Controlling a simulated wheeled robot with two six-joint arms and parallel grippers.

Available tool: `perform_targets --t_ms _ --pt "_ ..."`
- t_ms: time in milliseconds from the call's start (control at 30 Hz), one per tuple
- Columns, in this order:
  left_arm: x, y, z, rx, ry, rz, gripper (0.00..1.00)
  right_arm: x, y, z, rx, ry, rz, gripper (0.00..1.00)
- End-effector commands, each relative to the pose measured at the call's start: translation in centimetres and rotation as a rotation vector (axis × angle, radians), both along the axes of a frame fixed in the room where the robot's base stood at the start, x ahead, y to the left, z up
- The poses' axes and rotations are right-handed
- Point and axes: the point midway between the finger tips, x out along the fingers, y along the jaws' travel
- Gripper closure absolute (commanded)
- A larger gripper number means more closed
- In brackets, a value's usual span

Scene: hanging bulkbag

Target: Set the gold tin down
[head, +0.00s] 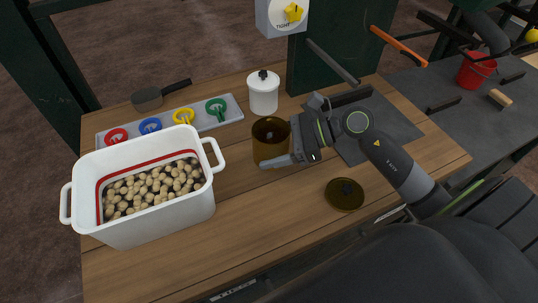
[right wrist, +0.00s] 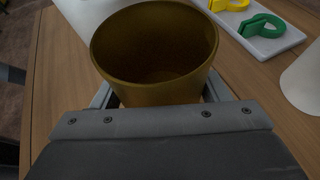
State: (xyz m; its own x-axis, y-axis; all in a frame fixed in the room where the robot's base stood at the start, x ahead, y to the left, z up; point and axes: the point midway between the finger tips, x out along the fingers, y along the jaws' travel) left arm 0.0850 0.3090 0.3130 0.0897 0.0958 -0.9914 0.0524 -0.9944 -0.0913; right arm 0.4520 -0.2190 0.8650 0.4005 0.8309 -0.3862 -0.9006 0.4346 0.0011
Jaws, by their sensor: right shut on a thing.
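The gold tin (head: 270,131) is an open, lidless dark-gold cup over the middle of the wooden table. It looks upright and empty, and it also shows in the right wrist view (right wrist: 155,85). My right gripper (head: 273,150) comes from the right and is shut on the tin's sides, with one finger across its near side. The tin's base is partly hidden by this finger, so I cannot tell whether it touches the table. A dark-gold round lid (head: 344,194) with a knob lies on the table to the right. My left gripper is not in view.
A white tub (head: 150,222) of potato-like lumps stands at the left. Behind are a grey tray (head: 232,109) with coloured rings, a white lidded canister (head: 263,94) and a small pan (head: 147,98). A dark mat (head: 385,125) lies at right. Bare wood (head: 260,215) lies in front.

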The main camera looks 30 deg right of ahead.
Motion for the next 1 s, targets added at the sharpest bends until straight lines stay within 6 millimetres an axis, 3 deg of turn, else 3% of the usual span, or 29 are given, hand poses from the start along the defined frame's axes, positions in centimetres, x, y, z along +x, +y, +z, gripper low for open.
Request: perform_targets --t_ms 200,567,600,767,1000 --pt "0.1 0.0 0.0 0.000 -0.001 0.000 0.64 0.0 0.1 -2.6 0.004 0.001 -0.001 0.70" --pt "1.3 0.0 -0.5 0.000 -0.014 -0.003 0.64 0.0 0.0 -3.1 0.001 0.000 0.000 0.70" --pt "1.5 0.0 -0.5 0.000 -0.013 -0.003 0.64 0.0 0.0 -3.2 0.000 0.001 0.000 0.30" --pt "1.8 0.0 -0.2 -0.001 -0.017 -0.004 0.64 0.0 0.0 -3.0 0.001 0.002 -0.001 0.10" --pt "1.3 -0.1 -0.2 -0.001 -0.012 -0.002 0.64 0.0 0.0 -3.0 0.001 0.002 -0.001 0.10"
